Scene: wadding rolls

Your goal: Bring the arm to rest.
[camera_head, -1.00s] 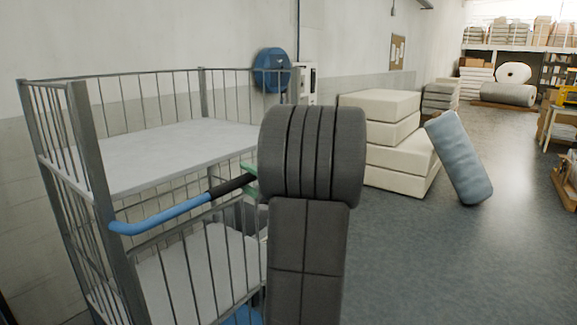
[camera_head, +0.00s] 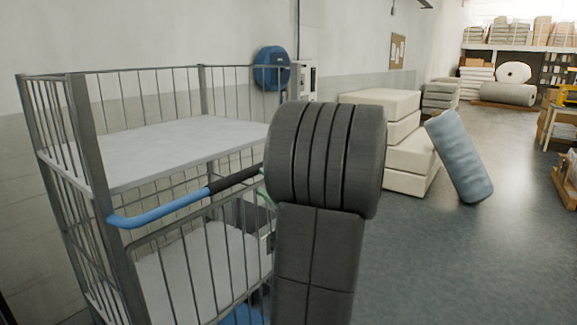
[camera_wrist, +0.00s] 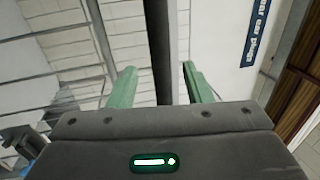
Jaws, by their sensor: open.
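My gripper (camera_wrist: 160,84) shows in the wrist view with its two green fingers apart and nothing seen held in them. A dark upright bar passes behind the gap between the fingers; its distance is hard to judge. In the head view my dark grey arm stands raised in front of the right side of the cage trolley (camera_head: 88,140). It hides most of my gripper, and only a little green shows at its left edge. The blue bar with a black grip (camera_head: 232,181) runs across the trolley's front and ends close to that green.
Cream foam blocks (camera_head: 400,158) are stacked behind my arm, with a blue roll (camera_head: 459,157) leaning on them. A blue round reel (camera_head: 271,69) is on the wall. The grey floor (camera_head: 430,270) at the right is clear. A wooden pallet edge (camera_head: 566,188) is at the far right.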

